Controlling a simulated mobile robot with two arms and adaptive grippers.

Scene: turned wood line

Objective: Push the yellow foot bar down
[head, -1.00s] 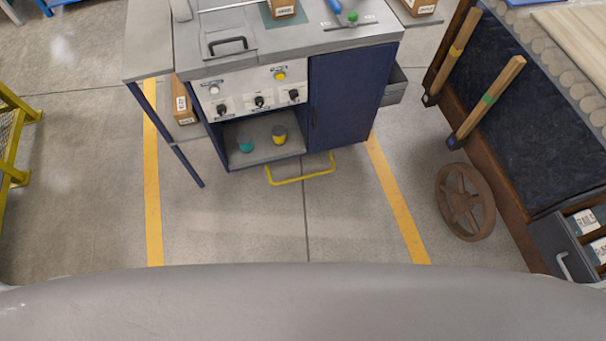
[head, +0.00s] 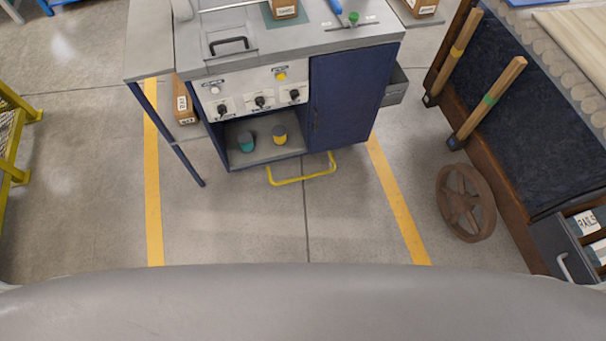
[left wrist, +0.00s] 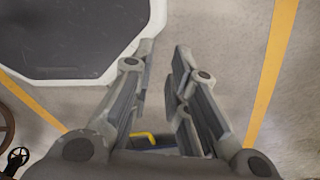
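The yellow foot bar (head: 303,179) is a U-shaped bar sticking out low at the front of the dark blue cabinet (head: 350,95), close above the floor. Neither gripper shows in the head view. In the left wrist view my left gripper (left wrist: 165,48) has its two fingers apart, with nothing between the tips and bare floor behind them. A small yellow piece (left wrist: 143,137), apparently part of the foot bar, shows low between the fingers next to something dark blue. Most of it is hidden by the gripper. I see no contact with the bar. My right gripper is out of view.
Open floor lies in front of the cabinet between two yellow floor lines (head: 153,190) (head: 397,200). A brown spoked wheel (head: 465,202) leans at the right by a workbench (head: 530,150). A yellow frame (head: 15,175) stands at the left edge. Two small jars (head: 279,136) (head: 247,143) sit on the cabinet shelf.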

